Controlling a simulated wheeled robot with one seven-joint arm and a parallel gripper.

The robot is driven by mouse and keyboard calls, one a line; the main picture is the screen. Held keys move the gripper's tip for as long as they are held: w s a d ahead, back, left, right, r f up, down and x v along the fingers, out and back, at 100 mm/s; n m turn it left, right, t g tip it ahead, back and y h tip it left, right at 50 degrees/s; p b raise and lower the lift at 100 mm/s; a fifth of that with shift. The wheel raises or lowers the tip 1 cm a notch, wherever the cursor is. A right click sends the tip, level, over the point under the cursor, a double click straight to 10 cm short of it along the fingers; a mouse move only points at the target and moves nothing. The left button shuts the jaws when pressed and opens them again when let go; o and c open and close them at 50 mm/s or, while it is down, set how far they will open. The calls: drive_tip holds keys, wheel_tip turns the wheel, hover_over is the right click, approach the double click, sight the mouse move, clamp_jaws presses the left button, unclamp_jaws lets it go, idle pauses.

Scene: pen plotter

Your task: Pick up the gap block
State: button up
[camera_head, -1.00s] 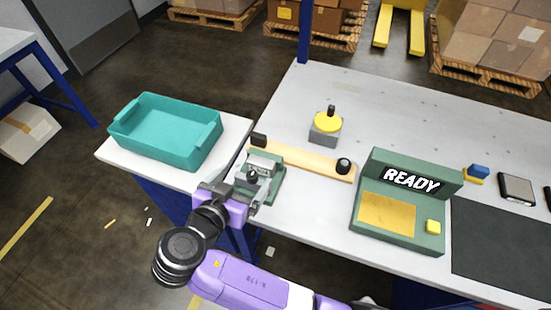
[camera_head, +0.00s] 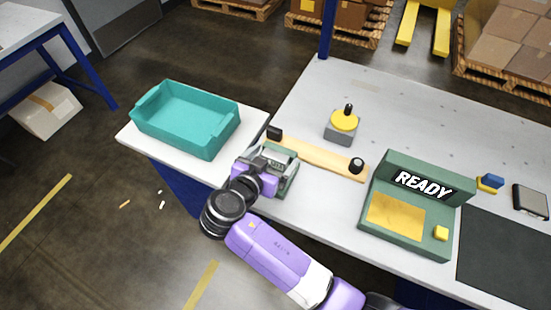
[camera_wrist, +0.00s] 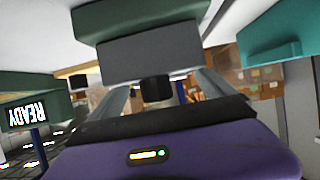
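The likely gap block, a grey block (camera_wrist: 150,52) with a black knob (camera_wrist: 155,89), fills the upper middle of the wrist view against a green fixture (camera_wrist: 145,18). In the head view the green fixture (camera_head: 291,180) is at the table's left front edge, and my gripper largely hides the block. My gripper (camera_wrist: 160,90) has its two fingers apart, one on each side of the knob. A gap seems to show between each finger and the knob. In the head view my gripper (camera_head: 266,161) is over the fixture.
A wooden bar (camera_head: 320,157) with black ends lies just behind the fixture. A teal bin (camera_head: 190,125) stands on a side table at left. A green console reading READY (camera_head: 422,185) and a grey block with a yellow disc (camera_head: 342,127) stand to the right.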

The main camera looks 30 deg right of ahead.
drive_tip(key=c, duration=1.4)
drive_tip(key=shift+c, duration=0.7)
drive_tip(key=shift+r, duration=0.2)
